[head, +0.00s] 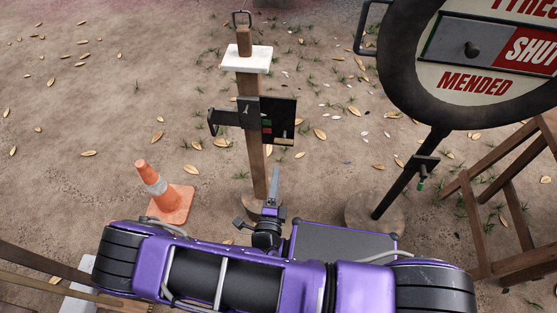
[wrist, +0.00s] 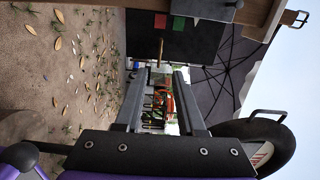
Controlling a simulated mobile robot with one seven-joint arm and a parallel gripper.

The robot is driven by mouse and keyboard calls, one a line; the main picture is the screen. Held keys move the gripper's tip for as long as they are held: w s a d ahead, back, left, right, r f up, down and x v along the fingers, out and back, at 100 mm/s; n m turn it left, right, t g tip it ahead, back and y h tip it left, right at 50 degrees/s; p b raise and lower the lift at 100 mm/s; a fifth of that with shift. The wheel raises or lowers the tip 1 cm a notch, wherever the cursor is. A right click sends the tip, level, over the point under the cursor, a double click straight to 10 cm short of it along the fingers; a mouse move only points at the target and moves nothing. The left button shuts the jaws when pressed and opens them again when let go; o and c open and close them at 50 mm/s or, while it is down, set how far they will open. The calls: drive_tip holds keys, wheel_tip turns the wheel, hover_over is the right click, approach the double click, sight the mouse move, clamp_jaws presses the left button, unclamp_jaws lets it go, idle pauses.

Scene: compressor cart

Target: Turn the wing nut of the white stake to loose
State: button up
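The white stake (head: 254,150) is a brown wooden post with a white block (head: 246,58) near its top. A dark bracket with a black panel (head: 285,108) is fixed partway up it. The panel bears red and green squares, and it also shows in the wrist view (wrist: 143,38). A thin tan rod (wrist: 161,46) sticks out at the panel's lower part. I cannot make out for certain which part is the wing nut. My gripper (wrist: 162,70) is open and empty, its two fingers apart, below and facing the panel. In the head view my gripper (head: 275,173) overlaps the post's lower part.
An orange cone (head: 166,195) stands left of the post.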

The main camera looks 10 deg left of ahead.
drive_tip(key=shift+s+d, duration=0.15)
drive_tip(key=shift+s, duration=1.7)
